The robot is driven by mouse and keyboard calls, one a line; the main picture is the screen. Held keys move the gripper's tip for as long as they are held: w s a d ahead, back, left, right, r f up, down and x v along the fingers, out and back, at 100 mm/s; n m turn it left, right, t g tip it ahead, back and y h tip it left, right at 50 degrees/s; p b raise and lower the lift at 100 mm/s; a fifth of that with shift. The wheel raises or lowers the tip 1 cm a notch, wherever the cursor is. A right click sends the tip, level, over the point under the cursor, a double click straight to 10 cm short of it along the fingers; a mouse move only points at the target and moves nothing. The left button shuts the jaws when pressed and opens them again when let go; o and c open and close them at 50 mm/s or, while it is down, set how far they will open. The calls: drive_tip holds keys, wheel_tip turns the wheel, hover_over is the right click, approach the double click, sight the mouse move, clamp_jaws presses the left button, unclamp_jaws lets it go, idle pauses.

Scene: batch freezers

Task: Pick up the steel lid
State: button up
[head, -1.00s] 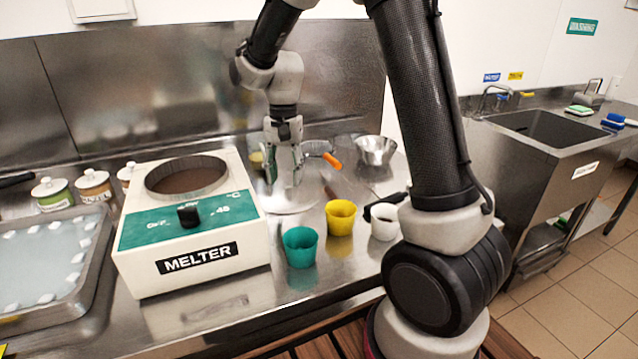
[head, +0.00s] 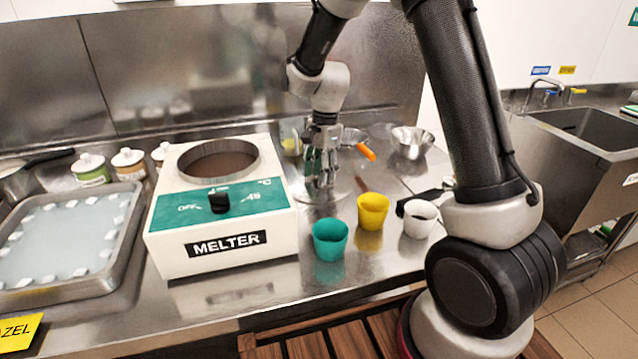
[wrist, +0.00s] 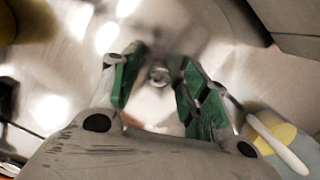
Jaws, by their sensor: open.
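The steel lid (head: 338,192) is a shiny round disc lying flat on the steel counter, to the right of the melter. In the wrist view the blurred shiny surface of the lid (wrist: 190,50) fills the upper middle, with a small round knob (wrist: 159,74) between my fingers. My gripper (head: 321,180) points down over the lid, partly hiding it. In the wrist view my gripper (wrist: 158,95) is open, its green pads on either side of the knob with a gap to each. I cannot tell the exact height of the fingertips above the lid.
The white melter (head: 220,205) stands close on the left. Teal (head: 330,238), yellow (head: 372,210) and white (head: 419,219) cups stand in front and to the right. A steel bowl (head: 410,142) and an orange-handled tool (head: 366,152) are behind. An ice tray (head: 128,225) is far left.

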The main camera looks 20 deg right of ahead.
drive_tip(key=shift+f, duration=0.2)
clamp_jaws()
